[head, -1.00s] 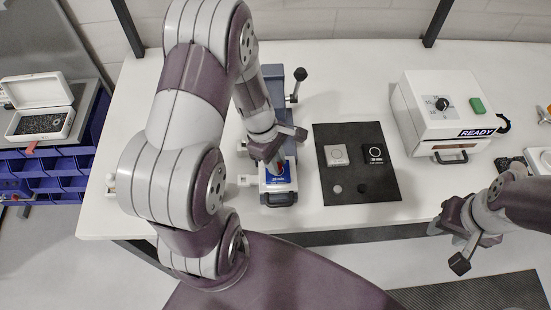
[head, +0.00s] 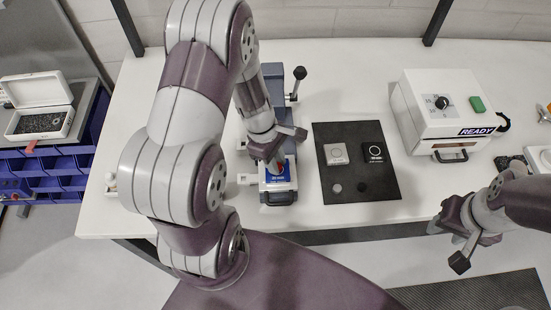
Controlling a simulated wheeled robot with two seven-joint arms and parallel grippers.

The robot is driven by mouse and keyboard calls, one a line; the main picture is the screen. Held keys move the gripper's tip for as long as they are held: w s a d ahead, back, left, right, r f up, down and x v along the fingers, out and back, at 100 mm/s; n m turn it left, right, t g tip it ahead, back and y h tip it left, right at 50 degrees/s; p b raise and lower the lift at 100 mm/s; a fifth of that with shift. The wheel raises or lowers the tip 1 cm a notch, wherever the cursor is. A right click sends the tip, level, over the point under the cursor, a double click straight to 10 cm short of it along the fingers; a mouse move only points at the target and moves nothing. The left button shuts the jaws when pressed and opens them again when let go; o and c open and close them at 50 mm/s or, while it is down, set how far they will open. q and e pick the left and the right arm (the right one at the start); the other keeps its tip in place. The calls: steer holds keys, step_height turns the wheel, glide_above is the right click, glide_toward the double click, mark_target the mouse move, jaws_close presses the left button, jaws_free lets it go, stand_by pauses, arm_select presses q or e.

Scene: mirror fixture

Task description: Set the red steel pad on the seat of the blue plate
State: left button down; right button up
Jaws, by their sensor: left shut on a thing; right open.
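The blue plate (head: 277,172) lies on the grey-blue fixture (head: 278,197) at the table's middle left. My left gripper (head: 272,162) points down over the blue plate. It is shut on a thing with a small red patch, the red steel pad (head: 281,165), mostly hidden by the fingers. I cannot tell whether the pad touches the plate's seat. My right gripper (head: 448,245) is open and empty, low at the right, in front of the table's edge.
A white machine (head: 448,110) marked READY stands further right. A lever with a black knob (head: 299,74) rises behind the fixture.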

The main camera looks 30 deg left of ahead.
arm_select(q)
steer(key=shift+f, duration=0.15)
steer(key=c, duration=0.9)
jaws_free()
steer(key=shift+o, duration=0.2)
steer(key=v, duration=1.3)
steer(key=s+d+m+y, duration=0.1)
steer(key=s+d+m, duration=0.1)
steer(key=m, duration=0.7)
steer(key=s+d+f+m+t+y+b, duration=0.1)
steer(key=d+m, duration=0.3)
steer(key=m, duration=0.5)
steer(key=shift+s+d+f+t+y+b, duration=0.25)
steer(key=shift+s+f+t+y+b, duration=0.1)
steer(key=shift+s+y, duration=0.35)
